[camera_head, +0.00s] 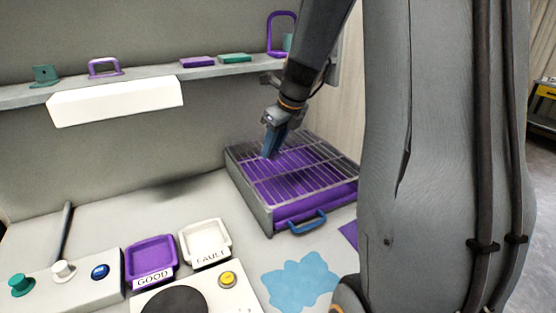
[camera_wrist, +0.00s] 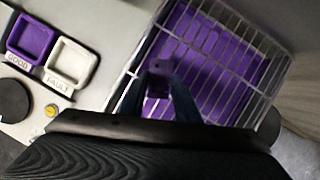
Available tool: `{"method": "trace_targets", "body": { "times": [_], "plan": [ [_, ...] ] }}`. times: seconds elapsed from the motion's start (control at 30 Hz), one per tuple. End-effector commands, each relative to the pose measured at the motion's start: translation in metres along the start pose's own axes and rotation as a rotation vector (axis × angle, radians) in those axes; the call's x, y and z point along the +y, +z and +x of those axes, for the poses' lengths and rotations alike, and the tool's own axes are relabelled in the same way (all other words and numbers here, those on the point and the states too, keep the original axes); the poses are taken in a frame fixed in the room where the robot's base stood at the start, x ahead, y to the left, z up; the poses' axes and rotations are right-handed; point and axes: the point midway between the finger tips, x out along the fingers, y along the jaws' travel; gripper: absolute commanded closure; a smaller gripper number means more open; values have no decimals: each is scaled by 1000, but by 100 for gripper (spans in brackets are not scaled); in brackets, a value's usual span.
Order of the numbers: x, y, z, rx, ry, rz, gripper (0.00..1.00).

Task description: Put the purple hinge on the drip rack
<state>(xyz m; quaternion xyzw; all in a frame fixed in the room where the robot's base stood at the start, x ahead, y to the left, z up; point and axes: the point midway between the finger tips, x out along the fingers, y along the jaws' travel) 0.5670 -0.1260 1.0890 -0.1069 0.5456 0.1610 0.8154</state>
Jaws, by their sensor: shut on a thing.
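My gripper (camera_head: 270,152) points down over the drip rack (camera_head: 250,191), near the rack's back left part. The rack is a grey frame with a wire grid over a purple tray. In the wrist view the blue fingers (camera_wrist: 168,92) are shut on the purple hinge (camera_wrist: 157,88), with the wire grid behind it. In the head view I cannot make out the hinge against the fingers and the purple tray. I cannot tell whether the hinge touches the wires.
A purple GOOD tray (camera_head: 150,258) and a white FAULT tray (camera_head: 204,243) stand left of the rack, both empty. The rack has a blue handle (camera_head: 307,223) in front. A blue patch (camera_head: 300,280) lies nearby. A shelf (camera_head: 140,75) above holds several purple and green parts.

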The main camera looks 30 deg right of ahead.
Motion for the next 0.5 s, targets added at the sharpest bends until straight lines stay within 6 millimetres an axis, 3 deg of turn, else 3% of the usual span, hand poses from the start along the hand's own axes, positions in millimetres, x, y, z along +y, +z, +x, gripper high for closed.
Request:
{"method": "trace_targets", "body": {
  "times": [0.5],
  "plan": [
    [-1, -21, 50, 0, -1, 0, 95]
  ]
}}
